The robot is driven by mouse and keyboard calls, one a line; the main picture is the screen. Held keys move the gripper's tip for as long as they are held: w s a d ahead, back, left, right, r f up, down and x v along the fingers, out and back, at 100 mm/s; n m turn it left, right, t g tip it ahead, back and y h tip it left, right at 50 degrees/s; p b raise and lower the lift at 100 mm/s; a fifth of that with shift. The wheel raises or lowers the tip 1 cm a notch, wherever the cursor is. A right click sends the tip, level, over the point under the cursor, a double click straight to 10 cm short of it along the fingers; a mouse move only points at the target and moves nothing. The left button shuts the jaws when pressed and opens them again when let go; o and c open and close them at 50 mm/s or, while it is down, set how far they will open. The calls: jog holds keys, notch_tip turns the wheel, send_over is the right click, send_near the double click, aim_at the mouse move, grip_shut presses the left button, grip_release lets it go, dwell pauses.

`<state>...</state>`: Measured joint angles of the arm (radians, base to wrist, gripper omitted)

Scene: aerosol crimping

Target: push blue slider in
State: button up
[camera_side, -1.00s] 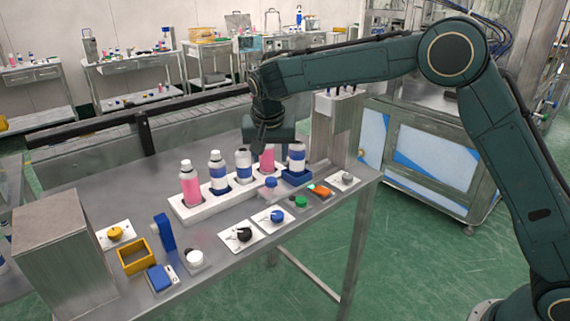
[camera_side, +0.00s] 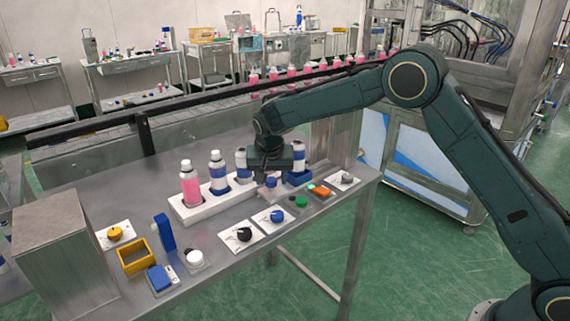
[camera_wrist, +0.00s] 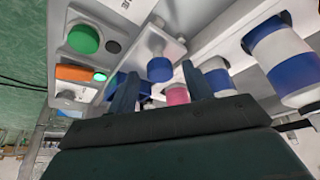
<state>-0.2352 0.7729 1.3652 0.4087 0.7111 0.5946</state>
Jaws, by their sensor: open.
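In the wrist view the blue end (camera_wrist: 159,68) stands out on a pale stem from a white block. My gripper (camera_side: 267,175) is just above and behind it in the side view, pointing down. In the wrist view my gripper (camera_wrist: 160,80) shows two dark fingers apart, with the blue end appearing between their tips. Nothing is held. Whether a finger touches the blue end cannot be told.
The white rack (camera_side: 207,209) holds several bottles, and a blue-and-white bottle (camera_side: 298,157) stands in a blue holder close by. A green button (camera_side: 301,201) and an orange switch (camera_side: 320,191) are to the right. Dial plates, a yellow bin (camera_side: 136,259) and a grey box lie left.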

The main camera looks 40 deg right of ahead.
aim_at(306, 169)
grip_shut()
jog(key=shift+d, duration=6.4)
jog(key=shift+c, duration=0.7)
grip_release()
jog(key=shift+o, duration=0.7)
jog(key=shift+r, duration=0.1)
jog(key=v, duration=1.3)
jog(key=shift+a+r, duration=0.2)
jog(key=shift+r, duration=0.1)
